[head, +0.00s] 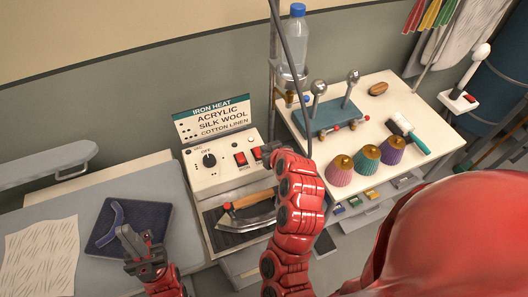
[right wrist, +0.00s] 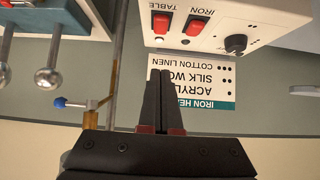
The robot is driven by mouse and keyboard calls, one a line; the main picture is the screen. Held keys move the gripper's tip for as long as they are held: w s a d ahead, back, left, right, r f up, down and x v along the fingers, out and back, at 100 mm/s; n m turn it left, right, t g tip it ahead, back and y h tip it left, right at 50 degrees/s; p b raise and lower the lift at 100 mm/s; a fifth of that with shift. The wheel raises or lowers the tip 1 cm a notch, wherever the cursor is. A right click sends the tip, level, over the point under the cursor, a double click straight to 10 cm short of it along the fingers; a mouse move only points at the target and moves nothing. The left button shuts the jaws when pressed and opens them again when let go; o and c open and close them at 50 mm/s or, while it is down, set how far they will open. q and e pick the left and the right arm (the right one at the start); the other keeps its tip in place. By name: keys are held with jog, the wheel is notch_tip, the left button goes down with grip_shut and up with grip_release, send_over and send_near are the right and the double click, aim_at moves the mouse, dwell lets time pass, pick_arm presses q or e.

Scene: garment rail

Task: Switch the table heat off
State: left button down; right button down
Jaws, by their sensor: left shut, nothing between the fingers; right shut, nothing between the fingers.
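A white control box (head: 222,165) carries a black dial (head: 209,160) and two red rocker switches. In the right wrist view the box appears upside down, with the red TABLE switch (right wrist: 162,22) beside the red IRON switch (right wrist: 194,25). In the head view the IRON switch (head: 240,158) shows clear, while my right gripper (head: 262,152) is at the TABLE switch and partly covers it. In the right wrist view its closed fingers (right wrist: 160,78) appear just short of the switches; contact cannot be told. Which way the rockers are tipped is unclear. My left gripper (head: 132,238) is shut and empty by a dark tray.
An iron (head: 245,212) with a wooden handle rests below the box. A heat sign (head: 213,118) stands behind the box. A white cart (head: 400,88) with coloured cones stands right; a rail pole rises between.

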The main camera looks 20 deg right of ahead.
jog(key=b, duration=1.1)
send_over(258, 155)
jog(key=s, duration=0.2)
notch_tip(258, 155, down, 5)
jog(key=shift+s+r, duration=0.1)
jog(key=shift+s, duration=0.05)
jog(key=shift+w+d+r+p, duration=0.1)
jog(key=shift+w+r+p, duration=0.3)
jog(key=shift+p, duration=0.35)
jog(key=f+p, duration=0.1)
jog(key=w+f+p, duration=0.1)
jog(key=f, duration=0.1)
jog(key=shift+w+f, duration=0.2)
jog(key=shift+f, duration=0.1)
jog(key=shift+w+f, duration=0.1)
jog(key=shift+f, duration=0.75)
